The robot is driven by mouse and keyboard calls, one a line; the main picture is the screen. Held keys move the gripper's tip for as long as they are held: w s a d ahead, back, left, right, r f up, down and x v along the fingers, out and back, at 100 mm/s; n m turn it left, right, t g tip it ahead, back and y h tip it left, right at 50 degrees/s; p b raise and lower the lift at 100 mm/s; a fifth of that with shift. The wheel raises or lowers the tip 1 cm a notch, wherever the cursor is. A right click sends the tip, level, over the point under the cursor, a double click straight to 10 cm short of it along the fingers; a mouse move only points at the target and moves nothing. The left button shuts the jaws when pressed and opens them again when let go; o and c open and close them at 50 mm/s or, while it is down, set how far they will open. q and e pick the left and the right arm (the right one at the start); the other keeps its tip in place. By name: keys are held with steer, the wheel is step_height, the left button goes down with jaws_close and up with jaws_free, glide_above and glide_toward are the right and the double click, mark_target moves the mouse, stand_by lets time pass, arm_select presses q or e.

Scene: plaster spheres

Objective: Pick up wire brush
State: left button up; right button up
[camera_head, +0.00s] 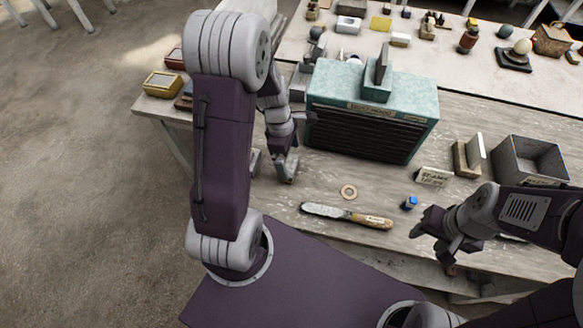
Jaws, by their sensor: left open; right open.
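A long tool with a grey flat head and a wooden handle (370,220) lies on the front of the worktable, handle to the right. It looks like the wire brush, but its bristles are too small to make out. My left gripper (272,168) is open and empty, above and left of the tool in the picture, beside the green box. My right gripper (430,247) is open and empty, to the right of the handle end and apart from it.
A green slatted box (372,110) stands behind. The table's front-left area is clear.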

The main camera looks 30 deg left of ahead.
mark_target(290, 165)
arm_select(q)
step_height(290, 165, down, 4)
steer(key=shift+s+d+f+b, duration=0.1)
steer(key=shift+f+b, duration=0.15)
steer(key=shift+b, duration=0.1)
steer(key=shift+w+d+f, duration=0.1)
steer(key=shift+w+f, duration=0.1)
steer(key=shift+f, duration=0.05)
steer(key=shift+s+r, duration=0.1)
steer(key=c, duration=1.3)
